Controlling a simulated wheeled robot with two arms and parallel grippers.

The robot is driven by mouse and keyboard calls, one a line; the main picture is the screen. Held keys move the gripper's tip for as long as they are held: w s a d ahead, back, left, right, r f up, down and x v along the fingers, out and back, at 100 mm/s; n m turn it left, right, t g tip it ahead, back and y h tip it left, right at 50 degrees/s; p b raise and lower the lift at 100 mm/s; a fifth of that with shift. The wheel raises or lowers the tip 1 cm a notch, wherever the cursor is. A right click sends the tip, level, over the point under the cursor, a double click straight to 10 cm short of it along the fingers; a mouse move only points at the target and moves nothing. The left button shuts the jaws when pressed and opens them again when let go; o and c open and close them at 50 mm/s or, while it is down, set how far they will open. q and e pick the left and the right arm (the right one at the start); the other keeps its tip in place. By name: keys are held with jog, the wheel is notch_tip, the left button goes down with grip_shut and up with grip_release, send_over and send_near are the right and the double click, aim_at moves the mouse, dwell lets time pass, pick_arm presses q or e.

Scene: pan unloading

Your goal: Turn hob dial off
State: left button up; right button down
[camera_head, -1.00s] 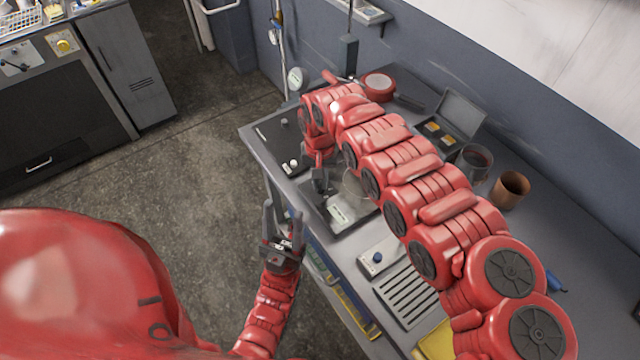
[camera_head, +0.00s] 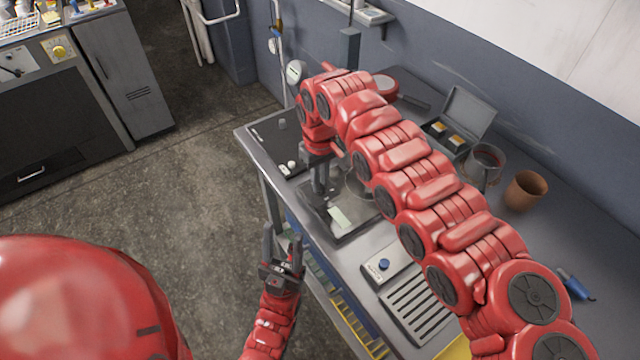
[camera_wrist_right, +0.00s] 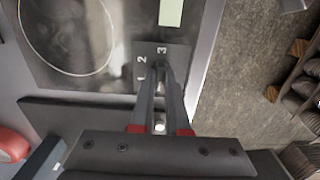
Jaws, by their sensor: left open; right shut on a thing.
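The hob (camera_head: 352,232) is a dark glass plate with a pale label at the front of the bench. In the right wrist view, the hob (camera_wrist_right: 100,72) shows a burner ring and the printed digits 1, 2 and 3. My right gripper (camera_head: 321,192) points down at the hob's control corner. In the right wrist view, my right gripper's fingertips (camera_wrist_right: 161,72) are close together beside the digits, shut on the hob dial, which the fingers hide. My left gripper (camera_head: 282,240) is open and empty in front of the bench edge, apart from the hob.
A black panel (camera_head: 268,138) with pale knobs lies left of the hob. A slotted tray (camera_head: 418,303), a small box with a blue knob (camera_head: 384,266), a brown pot (camera_head: 525,190), a glass beaker (camera_head: 484,160) and an open case (camera_head: 465,120) stand on the bench. The floor at left is clear.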

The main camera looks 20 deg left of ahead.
dwell(0.3)
jog(key=c, duration=0.9)
grip_release()
jog(key=shift+r+b, duration=0.35)
jog(key=shift+r, duration=0.25)
notch_tip(320, 180, up, 16)
jog(key=p, duration=0.2)
jog(key=shift+r, duration=0.2)
